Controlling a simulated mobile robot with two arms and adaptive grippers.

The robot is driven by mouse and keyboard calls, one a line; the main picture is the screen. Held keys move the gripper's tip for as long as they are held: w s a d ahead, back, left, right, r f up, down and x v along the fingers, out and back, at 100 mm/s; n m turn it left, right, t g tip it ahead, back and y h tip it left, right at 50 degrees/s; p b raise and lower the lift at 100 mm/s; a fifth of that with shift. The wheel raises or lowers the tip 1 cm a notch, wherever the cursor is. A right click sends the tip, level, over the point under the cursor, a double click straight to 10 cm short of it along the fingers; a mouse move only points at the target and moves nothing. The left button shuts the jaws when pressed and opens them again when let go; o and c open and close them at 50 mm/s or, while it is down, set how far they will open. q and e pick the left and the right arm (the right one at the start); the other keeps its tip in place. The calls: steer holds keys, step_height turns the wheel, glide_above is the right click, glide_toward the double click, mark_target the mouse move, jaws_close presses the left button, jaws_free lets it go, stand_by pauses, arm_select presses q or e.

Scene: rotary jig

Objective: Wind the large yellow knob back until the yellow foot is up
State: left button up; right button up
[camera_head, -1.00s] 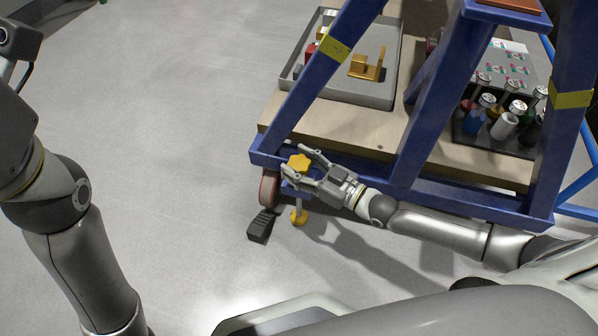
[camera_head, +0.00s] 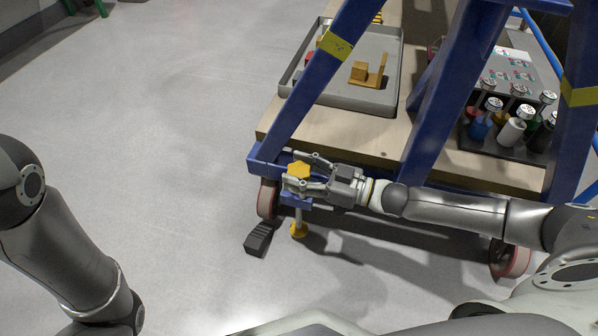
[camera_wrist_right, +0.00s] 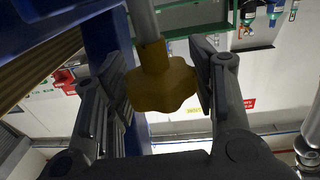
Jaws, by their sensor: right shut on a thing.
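The large yellow knob (camera_head: 298,169) sits at the lower left corner of the blue frame (camera_head: 262,166). It also shows in the right wrist view (camera_wrist_right: 162,86), lobed, on a metal rod. My right gripper (camera_head: 296,172) has a finger on each side of it and is shut on it. The right wrist view shows both fingers (camera_wrist_right: 162,92) beside the knob's rim. The yellow foot (camera_head: 298,230) is below on a grey rod, close to the floor; I cannot tell whether it touches. My left arm is at the left, its gripper out of view.
A red-rimmed wheel (camera_head: 267,198) stands left of the foot, with a dark ribbed wedge (camera_head: 260,238) on the floor nearby. A grey tray (camera_head: 356,103) and several bottles (camera_head: 512,130) are on the frame's shelf. The floor at left is clear.

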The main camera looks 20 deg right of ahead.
steer(key=o, duration=1)
steer(key=shift+s, duration=0.1)
steer(key=shift+v, duration=5.9)
